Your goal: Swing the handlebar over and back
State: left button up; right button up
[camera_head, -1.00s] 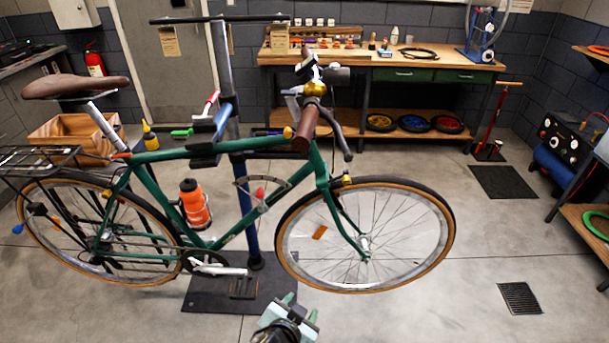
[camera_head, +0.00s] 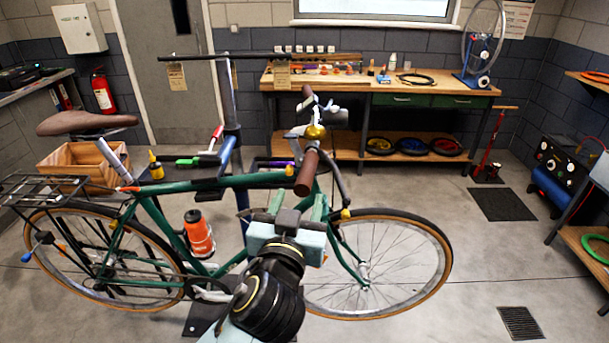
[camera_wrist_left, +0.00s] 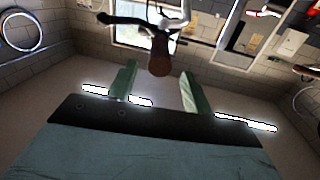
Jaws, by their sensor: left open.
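The green bike (camera_head: 190,186) is held at the stand and faces right. My left arm hides part of the frame and the front wheel (camera_head: 380,268). My right gripper is not in view.
The blue repair stand post (camera_head: 229,105) rises behind the frame. A wooden workbench (camera_head: 345,78) with tools stands at the back wall. An orange bottle (camera_head: 198,235) sits on the frame. Open floor lies right of the front wheel.

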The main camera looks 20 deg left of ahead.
aim_at(305, 181)
pick_arm(q)
jog(key=w, duration=0.4)
jog(key=w+p, duration=0.1)
jog(key=w, duration=0.1)
jog(key=shift+w+a, duration=0.35)
jog(key=shift+a, duration=0.05)
grip_shut()
